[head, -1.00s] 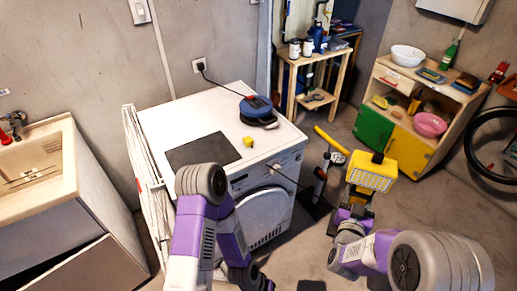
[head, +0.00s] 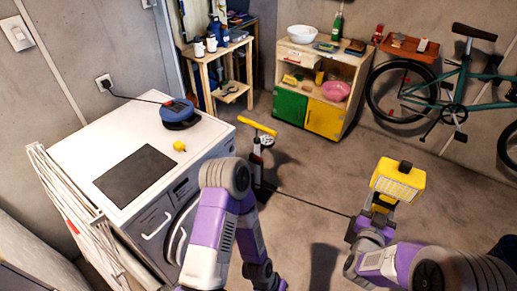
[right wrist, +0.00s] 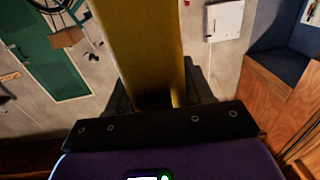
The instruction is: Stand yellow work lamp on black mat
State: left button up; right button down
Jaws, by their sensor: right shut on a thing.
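The yellow work lamp (head: 398,183) is in my right gripper (head: 376,218), held up over the floor at the right of the head view, its lit panel facing the camera. In the right wrist view a yellow part of the lamp (right wrist: 150,50) rises between the dark fingers (right wrist: 155,95). The black mat (head: 135,175) lies flat and bare on the white washing machine at the left, far from the lamp. My left arm is folded in front of the machine; its gripper (head: 264,283) is at the bottom edge, and its fingers cannot be made out.
A thin dark cord (head: 312,200) stretches toward the lamp. Open floor lies in the middle.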

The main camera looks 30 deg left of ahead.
aim_at(135, 172)
jog(key=k, duration=0.25)
jog(key=u, duration=0.8)
